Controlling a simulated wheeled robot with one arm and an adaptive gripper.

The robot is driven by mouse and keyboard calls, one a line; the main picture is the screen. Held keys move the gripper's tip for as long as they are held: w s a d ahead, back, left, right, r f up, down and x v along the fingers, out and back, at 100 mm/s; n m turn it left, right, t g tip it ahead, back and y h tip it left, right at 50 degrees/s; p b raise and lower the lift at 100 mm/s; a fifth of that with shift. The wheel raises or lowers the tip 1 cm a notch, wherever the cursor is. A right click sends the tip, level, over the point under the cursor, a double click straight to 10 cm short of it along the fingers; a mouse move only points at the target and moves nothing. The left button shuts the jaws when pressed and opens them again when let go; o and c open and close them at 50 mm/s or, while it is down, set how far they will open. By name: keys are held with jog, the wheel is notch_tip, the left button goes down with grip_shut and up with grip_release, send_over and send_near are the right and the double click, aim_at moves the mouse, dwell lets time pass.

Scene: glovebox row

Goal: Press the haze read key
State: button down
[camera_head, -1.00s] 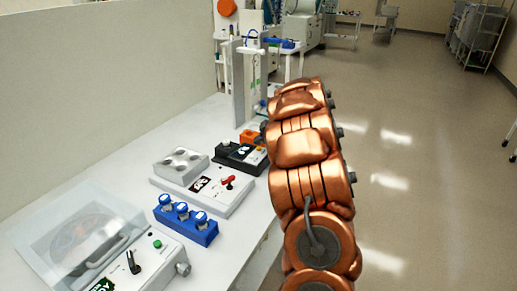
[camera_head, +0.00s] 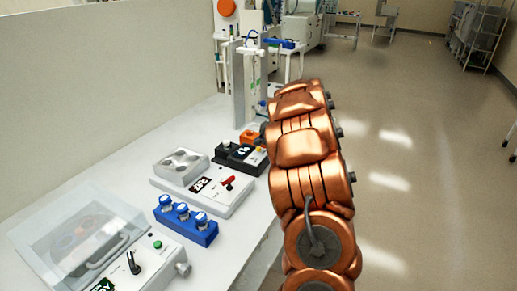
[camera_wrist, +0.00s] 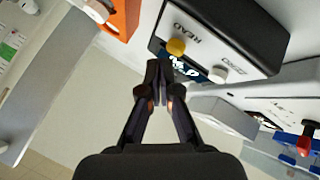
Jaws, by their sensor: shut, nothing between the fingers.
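The haze meter is a black box with a pale top panel (camera_wrist: 225,40). A yellow key (camera_wrist: 176,46) is beside the word READ, and a white key (camera_wrist: 219,74) is beside a second, blurred label. A small lit display (camera_wrist: 186,69) sits between them. In the head view the meter (camera_head: 232,158) is partly behind my arm. My gripper (camera_wrist: 159,66) is shut and empty, its fingertips close to the yellow key in the picture. I cannot tell whether they touch it. My gripper is hidden by my arm in the head view.
An orange block (camera_head: 249,136) stands behind the meter. A clear-lidded device (camera_head: 80,245) is at front left. Floor to the right is open.

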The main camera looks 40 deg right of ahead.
aim_at(260, 149)
jog(key=shift+f, duration=0.65)
dwell(0.9)
jog(key=shift+r+p, duration=0.1)
jog(key=shift+p, duration=0.25)
jog(key=shift+r+p, duration=0.75)
jog(key=shift+p, duration=0.35)
jog(key=shift+r, duration=0.1)
notch_tip(260, 149, up, 5)
jog(key=p, duration=0.6)
dwell(0.4)
